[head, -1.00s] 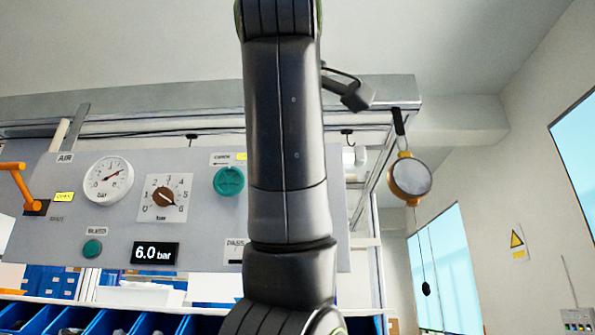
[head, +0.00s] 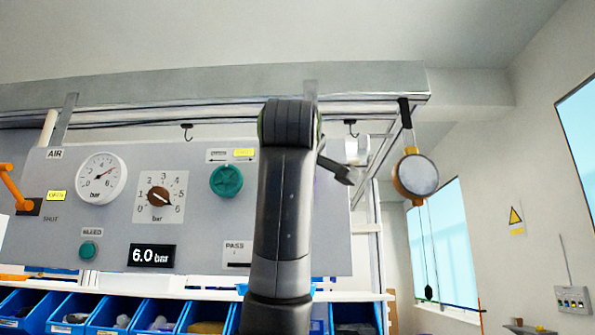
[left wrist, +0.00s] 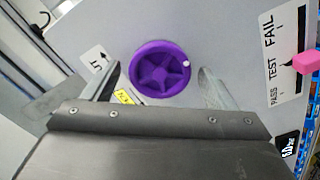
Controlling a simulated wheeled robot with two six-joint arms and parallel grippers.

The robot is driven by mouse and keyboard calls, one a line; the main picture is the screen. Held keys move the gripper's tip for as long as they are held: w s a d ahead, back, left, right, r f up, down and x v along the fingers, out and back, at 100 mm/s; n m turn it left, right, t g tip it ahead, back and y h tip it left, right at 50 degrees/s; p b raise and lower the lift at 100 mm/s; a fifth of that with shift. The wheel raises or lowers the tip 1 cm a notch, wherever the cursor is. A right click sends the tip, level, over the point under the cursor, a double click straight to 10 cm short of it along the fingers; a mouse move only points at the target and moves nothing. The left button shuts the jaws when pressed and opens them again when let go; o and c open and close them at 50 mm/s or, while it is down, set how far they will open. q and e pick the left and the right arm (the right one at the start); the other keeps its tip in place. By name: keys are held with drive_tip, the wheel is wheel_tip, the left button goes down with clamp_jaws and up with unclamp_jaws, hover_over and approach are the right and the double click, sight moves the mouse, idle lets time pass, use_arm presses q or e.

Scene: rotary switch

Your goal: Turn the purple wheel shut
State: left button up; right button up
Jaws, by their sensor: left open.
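The purple wheel (left wrist: 160,68), a round five-lobed knob with a white mark at its right rim, shows on the grey panel in the left wrist view. My left gripper (left wrist: 158,74) is open, with one finger on each side of the wheel and a gap to both sides. Whether the fingers reach the wheel's depth cannot be told. A white label ending in "UT" with an arrow (left wrist: 98,60) and a yellow label (left wrist: 127,97) lie beside the wheel. In the head view my arm stands before the panel's right part; the purple wheel is not visible there. My right gripper is not in view.
The panel (head: 120,222) carries a green wheel (head: 226,181), a gauge (head: 101,179), a rotary dial (head: 158,197), a green bleed button (head: 88,250) and a 6.0 bar display (head: 152,256). A pink slider (left wrist: 306,62) is by the PASS/TEST/FAIL scale. Blue bins (head: 105,315) stand below.

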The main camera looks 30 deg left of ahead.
use_arm(q)
drive_tip(key=shift+c, duration=0.3)
drive_tip(key=c, duration=0.9)
drive_tip(key=shift+c, duration=0.2)
